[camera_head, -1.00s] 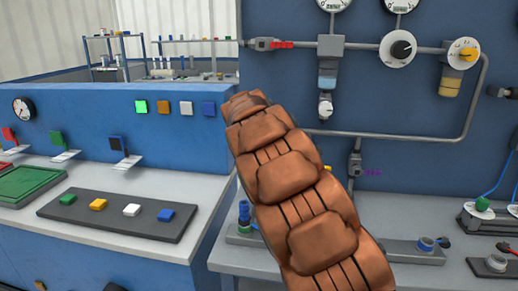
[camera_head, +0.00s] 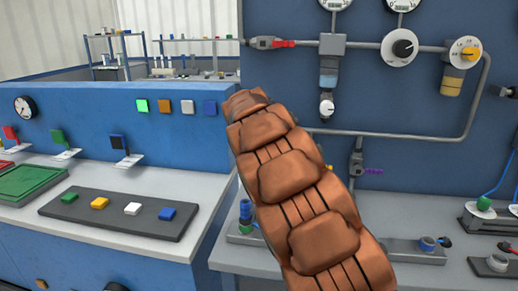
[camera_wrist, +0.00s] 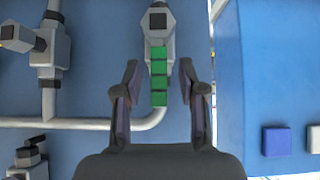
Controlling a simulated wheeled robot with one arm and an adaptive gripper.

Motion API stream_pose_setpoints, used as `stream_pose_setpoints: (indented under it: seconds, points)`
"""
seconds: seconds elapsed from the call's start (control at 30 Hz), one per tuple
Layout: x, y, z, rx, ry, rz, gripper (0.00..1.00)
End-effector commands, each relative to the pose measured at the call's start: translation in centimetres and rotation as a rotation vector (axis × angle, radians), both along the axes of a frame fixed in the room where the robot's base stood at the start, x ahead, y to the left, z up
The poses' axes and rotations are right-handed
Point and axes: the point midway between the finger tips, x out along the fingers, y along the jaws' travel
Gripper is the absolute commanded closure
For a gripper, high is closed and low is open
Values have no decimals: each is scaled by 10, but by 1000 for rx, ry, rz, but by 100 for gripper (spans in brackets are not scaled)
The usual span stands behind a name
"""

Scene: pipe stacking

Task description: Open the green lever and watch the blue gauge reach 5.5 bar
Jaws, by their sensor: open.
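A green handle with dark cross bands, the green lever (camera_wrist: 158,78), hangs straight down from a grey valve (camera_wrist: 158,22) on the blue panel in the wrist view. My gripper (camera_wrist: 159,70) is open. Its two dark fingers stand on either side of the green lever, with a gap visible on both sides. In the head view my brown arm hides the gripper and this lever. Two round white gauges, left (camera_head: 335,4) and right (camera_head: 402,4), are cut off by the top edge. I cannot tell which gauge is the blue one.
Grey pipes (camera_head: 400,134) run across the panel. A red-handled valve (camera_head: 268,43), a black knob (camera_head: 402,48) and a yellow knob (camera_head: 467,53) sit along the upper pipe. A purple-handled valve (camera_head: 357,163) is lower. A bench (camera_head: 205,190) with coloured buttons stands left.

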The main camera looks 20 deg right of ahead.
Motion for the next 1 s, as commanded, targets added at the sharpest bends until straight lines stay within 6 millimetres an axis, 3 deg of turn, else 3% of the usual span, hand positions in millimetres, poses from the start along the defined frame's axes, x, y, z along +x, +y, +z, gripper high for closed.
stream_pose_setpoints:
  seconds: [0.27, 0.7, 1.0]
  points:
    - [-16, 11, 20, -1, -3, 1, 59]
    - [-61, 41, 75, 0, -3, 3, 59]
    - [-70, 46, 83, 0, -1, 1, 59]
